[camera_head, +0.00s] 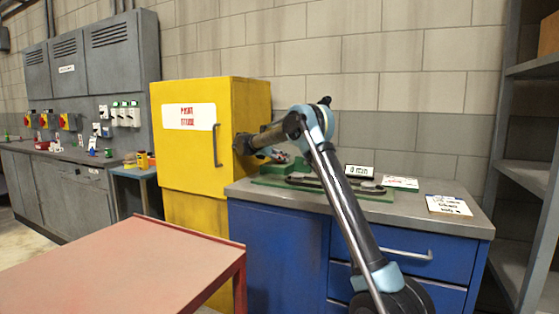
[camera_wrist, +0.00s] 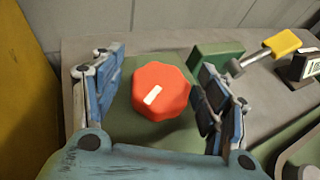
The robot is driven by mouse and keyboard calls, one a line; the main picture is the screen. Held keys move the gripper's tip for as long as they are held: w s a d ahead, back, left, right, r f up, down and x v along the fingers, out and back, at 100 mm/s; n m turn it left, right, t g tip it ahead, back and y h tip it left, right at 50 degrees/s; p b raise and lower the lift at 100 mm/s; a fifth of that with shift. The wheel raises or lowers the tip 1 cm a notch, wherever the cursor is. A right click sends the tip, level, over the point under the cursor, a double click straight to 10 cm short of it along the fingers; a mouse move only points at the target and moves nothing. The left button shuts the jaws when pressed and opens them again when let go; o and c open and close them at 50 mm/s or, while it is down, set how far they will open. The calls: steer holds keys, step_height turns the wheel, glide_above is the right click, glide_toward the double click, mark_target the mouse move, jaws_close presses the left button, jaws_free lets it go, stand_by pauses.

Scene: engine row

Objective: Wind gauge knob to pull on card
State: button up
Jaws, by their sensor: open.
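In the wrist view a red, lobed knob (camera_wrist: 160,92) with a white pointer mark sits on a green plate (camera_wrist: 180,135). The mark slants from lower left to upper right. My gripper (camera_wrist: 158,80) is open, with one blue-grey finger on each side of the knob and gaps between. In the head view my gripper (camera_head: 272,156) is at the back left of the blue bench, by the yellow cabinet; the knob is hard to make out there. A small display (camera_head: 359,171) stands behind the green board. A printed card (camera_head: 448,206) lies at the bench's right; its text is too small to read.
Another card (camera_head: 400,183) lies near the wall. A yellow-ended metal lever (camera_wrist: 265,50) and green block (camera_wrist: 216,60) are right of the knob. The yellow cabinet (camera_head: 190,150) stands close left. A red table (camera_head: 120,270) is in front; grey shelves (camera_head: 525,175) stand right.

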steer(key=shift+v, duration=3.7)
